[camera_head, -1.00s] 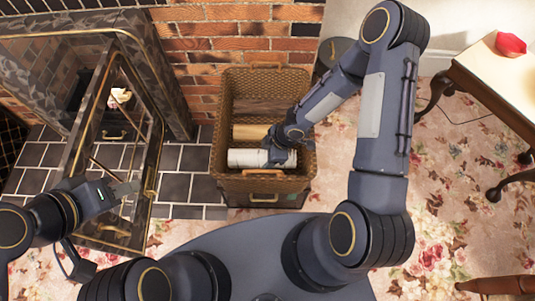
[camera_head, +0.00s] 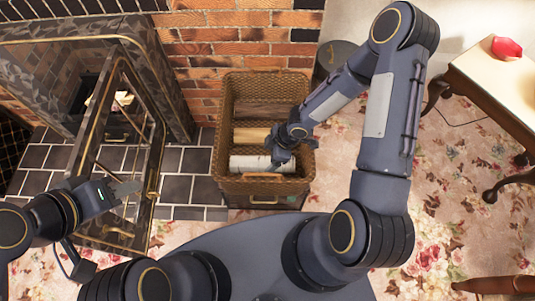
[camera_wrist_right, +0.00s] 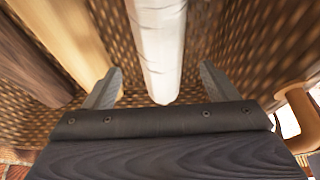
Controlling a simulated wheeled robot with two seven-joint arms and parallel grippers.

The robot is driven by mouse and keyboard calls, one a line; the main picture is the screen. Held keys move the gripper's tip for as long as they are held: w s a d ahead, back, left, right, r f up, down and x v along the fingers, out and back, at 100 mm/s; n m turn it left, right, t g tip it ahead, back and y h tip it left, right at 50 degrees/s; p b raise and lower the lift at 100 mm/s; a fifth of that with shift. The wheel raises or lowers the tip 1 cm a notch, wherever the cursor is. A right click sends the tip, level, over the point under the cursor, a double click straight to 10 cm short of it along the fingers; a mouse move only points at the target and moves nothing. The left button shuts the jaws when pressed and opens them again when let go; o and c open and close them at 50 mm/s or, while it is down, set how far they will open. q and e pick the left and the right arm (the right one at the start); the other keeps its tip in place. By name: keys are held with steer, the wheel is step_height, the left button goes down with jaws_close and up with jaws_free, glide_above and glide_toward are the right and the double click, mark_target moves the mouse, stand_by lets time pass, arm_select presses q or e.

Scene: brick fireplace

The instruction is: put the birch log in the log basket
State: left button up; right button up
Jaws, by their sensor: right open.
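The birch log (camera_head: 250,163) is white and lies inside the wicker log basket (camera_head: 222,120), along its near side. The right wrist view also shows the birch log (camera_wrist_right: 160,45), between the open fingers and pointing away from them. My right gripper (camera_head: 280,157) is open above the log's right end; its fingers (camera_wrist_right: 160,88) stand apart on either side of the log, with a gap showing on each side. My left gripper (camera_head: 122,190) is by the fireplace door, its jaw state unclear.
Two other logs, a pale one (camera_head: 251,135) and a darker one (camera_head: 262,112), lie in the basket. The open glass fireplace door (camera_head: 152,185) stands left of it. A table with a red object (camera_head: 507,47) is at right.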

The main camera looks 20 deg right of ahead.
steer(key=p+v, duration=0.4)
steer(key=v, duration=0.6)
steer(key=shift+p, duration=0.4)
steer(key=s+d+r+m+t+h, duration=0.15)
steer(key=d+r+m, duration=0.3)
steer(key=r, duration=0.45)
steer(key=s+d+r+m+h, duration=0.2)
steer(key=d+r+m, duration=0.25)
steer(key=r, duration=0.45)
steer(key=s+a+r+m+t+y, duration=0.3)
steer(key=s+a+r+m, duration=0.1)
steer(key=s+r+m, duration=0.4)
steer(key=s+r, duration=0.2)
steer(key=s, duration=0.1)
steer(key=shift+s+r, duration=0.3)
steer(key=shift+r, duration=0.1)
steer(key=shift+a, duration=0.1)
